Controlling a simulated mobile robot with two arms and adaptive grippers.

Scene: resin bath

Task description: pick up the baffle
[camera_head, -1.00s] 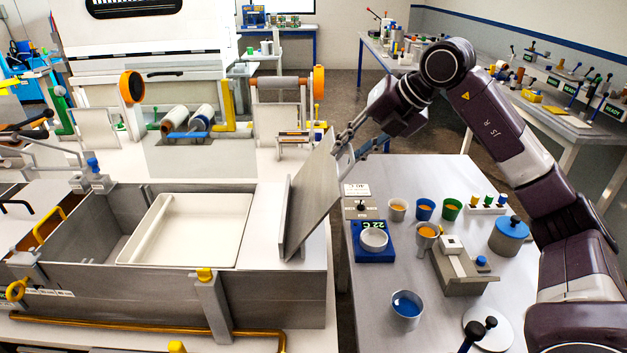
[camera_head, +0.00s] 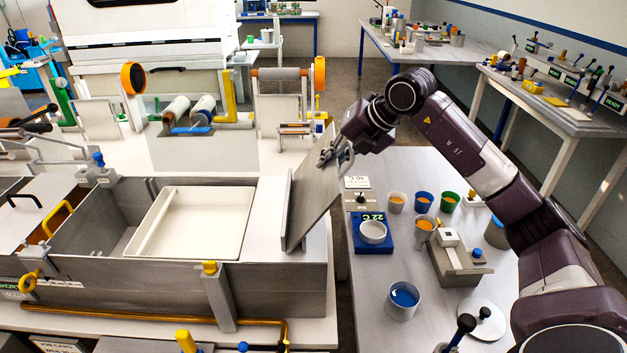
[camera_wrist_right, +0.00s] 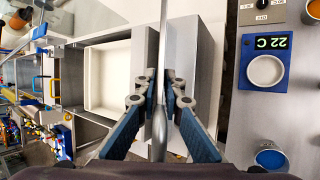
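The baffle (camera_head: 318,190) appears to be the flat grey plate leaning at a slant over the right end of the grey tank. Its lower end is by a smaller upright grey panel. My right gripper (camera_head: 332,152) is at the plate's upper part. In the right wrist view, my right gripper (camera_wrist_right: 161,98) has one finger on each side of a thin, edge-on plate (camera_wrist_right: 162,45). The fingers are close to it; whether they press on it I cannot tell. My left gripper is not in view.
The grey tank (camera_head: 130,285) holds a white tray (camera_head: 195,222) left of the plate. To the right, a table carries a blue scale (camera_head: 373,243) with a white cup, several coloured cups and a grey cup of blue liquid (camera_head: 403,300). A floor gap separates tank and table.

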